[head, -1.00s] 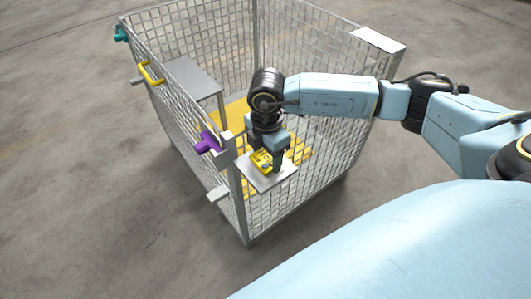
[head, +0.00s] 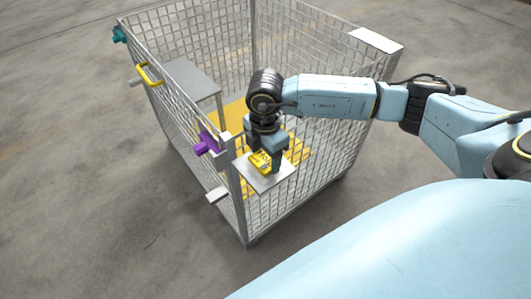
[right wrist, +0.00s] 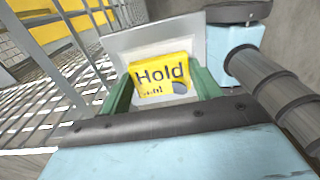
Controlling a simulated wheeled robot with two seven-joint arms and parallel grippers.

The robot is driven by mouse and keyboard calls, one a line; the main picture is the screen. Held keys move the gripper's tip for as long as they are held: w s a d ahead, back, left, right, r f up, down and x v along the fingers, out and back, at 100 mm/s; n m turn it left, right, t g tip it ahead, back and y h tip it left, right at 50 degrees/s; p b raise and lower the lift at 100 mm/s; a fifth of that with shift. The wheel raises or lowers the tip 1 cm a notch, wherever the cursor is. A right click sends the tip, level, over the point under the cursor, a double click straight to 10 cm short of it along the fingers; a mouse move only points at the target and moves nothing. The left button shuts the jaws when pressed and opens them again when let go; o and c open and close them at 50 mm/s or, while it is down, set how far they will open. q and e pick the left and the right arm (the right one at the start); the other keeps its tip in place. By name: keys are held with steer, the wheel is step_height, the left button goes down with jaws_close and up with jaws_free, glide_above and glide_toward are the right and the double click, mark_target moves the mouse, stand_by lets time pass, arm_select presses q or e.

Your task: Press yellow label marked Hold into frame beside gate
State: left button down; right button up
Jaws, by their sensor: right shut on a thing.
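The yellow label (right wrist: 160,77) reads "Hold" in the right wrist view. It sits between the green fingers of my right gripper (right wrist: 165,95), which is shut on it. In the head view the label (head: 261,161) is just above a light grey plate (head: 264,181) at the cage's near corner, and my right gripper (head: 268,158) points down there. I cannot tell whether the label touches the plate. The gate (head: 180,115) is the mesh side with a yellow handle (head: 149,74) and a purple latch (head: 207,144). My left gripper is not in view.
The wire cage (head: 300,190) surrounds a yellow floor (head: 228,118) and a grey shelf (head: 190,78). A white plate (head: 376,40) is on the far right rim. A teal piece (head: 119,35) sticks out at the far left corner. Concrete floor around the cage is clear.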

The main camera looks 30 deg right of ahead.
steer(key=shift+f, duration=0.4)
stand_by(0.4)
steer(key=o, duration=1.3)
steer(key=shift+r+p, duration=2.8)
steer(key=shift+r, duration=0.75)
steer(key=shift+c, duration=0.3)
